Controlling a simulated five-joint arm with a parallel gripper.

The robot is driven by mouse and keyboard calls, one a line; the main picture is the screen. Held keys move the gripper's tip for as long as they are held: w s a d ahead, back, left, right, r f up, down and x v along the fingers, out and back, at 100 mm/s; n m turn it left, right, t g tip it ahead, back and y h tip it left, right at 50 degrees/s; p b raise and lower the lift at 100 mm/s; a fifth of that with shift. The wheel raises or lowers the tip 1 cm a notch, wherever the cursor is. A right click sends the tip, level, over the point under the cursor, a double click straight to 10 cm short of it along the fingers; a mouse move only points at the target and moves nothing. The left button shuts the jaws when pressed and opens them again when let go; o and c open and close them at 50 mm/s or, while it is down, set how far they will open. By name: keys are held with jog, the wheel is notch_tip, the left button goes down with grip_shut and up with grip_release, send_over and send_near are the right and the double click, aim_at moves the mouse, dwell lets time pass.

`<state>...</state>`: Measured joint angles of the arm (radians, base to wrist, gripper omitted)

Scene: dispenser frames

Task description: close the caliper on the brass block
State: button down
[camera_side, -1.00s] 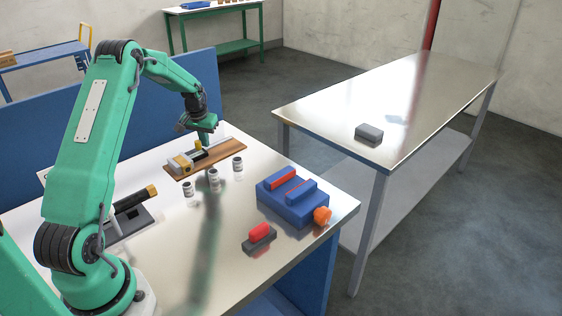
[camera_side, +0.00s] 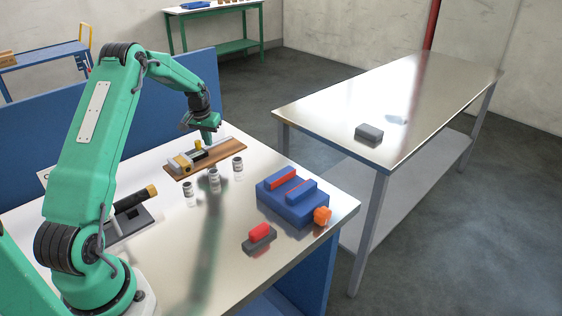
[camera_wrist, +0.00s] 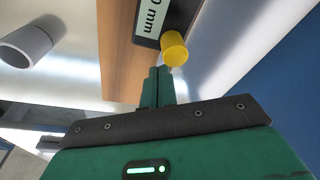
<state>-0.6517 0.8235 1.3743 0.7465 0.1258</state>
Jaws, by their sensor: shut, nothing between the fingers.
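The caliper (camera_side: 214,150) lies on a wooden board (camera_side: 228,154) on the table. A yellow peg (camera_side: 198,145) stands up from it. The wrist view shows this yellow peg (camera_wrist: 173,47) beside a dark part with a display ending in "mm" (camera_wrist: 151,16). A small brass-coloured piece, likely the brass block (camera_side: 181,162), sits near the caliper's left end; its contact with the jaws is too small to tell. My gripper (camera_side: 207,140) is shut and empty, low over the board just right of the peg. In the wrist view its fingertips (camera_wrist: 158,73) are close beside the peg; touching cannot be told.
Three small vials (camera_side: 214,181) stand in front of the board. A dark stand with a black cylinder (camera_side: 128,203) is at left.

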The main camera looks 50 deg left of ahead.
jog(key=shift+r, duration=0.15)
notch_tip(320, 180, up, 7)
dwell(0.9)
dwell(0.4)
